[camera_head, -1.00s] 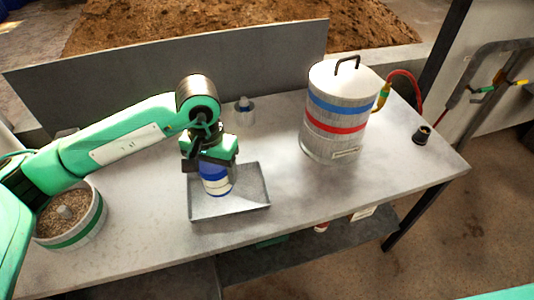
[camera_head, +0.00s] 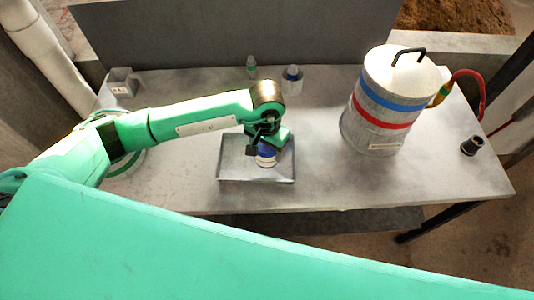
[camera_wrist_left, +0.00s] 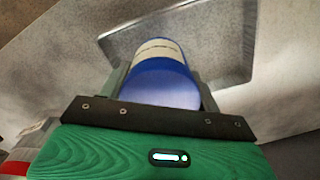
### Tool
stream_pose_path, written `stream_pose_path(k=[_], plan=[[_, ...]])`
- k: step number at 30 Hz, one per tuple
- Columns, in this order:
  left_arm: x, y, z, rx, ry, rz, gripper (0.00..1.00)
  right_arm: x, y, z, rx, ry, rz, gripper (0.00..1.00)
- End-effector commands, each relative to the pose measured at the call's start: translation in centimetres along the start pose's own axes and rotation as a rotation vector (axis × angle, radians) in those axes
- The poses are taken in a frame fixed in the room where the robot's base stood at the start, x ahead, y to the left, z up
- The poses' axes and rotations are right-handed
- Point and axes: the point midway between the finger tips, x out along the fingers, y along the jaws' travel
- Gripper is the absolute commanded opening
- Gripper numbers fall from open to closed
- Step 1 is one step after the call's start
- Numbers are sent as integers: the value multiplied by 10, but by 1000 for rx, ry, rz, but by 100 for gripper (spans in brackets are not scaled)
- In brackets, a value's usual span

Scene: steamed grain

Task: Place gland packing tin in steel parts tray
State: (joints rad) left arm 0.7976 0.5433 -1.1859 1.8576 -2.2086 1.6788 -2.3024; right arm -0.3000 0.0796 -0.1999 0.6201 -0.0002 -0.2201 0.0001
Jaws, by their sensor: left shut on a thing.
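The gland packing tin (camera_head: 266,157), blue with pale bands, is held by my left gripper (camera_head: 265,147) over the steel parts tray (camera_head: 230,179), inside its rim as seen from the head. In the left wrist view the tin (camera_wrist_left: 163,80) sits between the two fingers of the left gripper (camera_wrist_left: 160,92), its blue end toward the camera. The tray (camera_wrist_left: 232,75) shows behind it. I cannot tell whether the tin touches the tray floor. The gripper hides part of the tin. My right gripper is not in view.
A grey metal canister (camera_head: 388,105) with blue and red bands stands to the right, with a red hose (camera_head: 482,88). A dark small cup (camera_head: 471,146) is near the right table edge. Small containers (camera_head: 291,80) stand behind the tray. The table (camera_head: 325,170) is clear between tray and canister.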

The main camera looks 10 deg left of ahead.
Motion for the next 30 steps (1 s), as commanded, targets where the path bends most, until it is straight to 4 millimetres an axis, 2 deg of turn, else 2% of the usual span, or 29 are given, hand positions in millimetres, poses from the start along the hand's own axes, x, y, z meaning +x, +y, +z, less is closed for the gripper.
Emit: stream_pose_path(k=[8, 15, 27, 28, 30], plan=[[21, 0, 0, 0, 0, 1, 32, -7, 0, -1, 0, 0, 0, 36], [54, 0, 0, -2, 0, 1, 32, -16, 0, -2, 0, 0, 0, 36], [60, 0, -1, 0, 3, 1, 32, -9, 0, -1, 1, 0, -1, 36], [59, 0, -1, 0, 2, 1, 68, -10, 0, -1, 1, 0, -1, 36], [59, 0, -1, 0, 2, 1, 82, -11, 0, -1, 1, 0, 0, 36]])
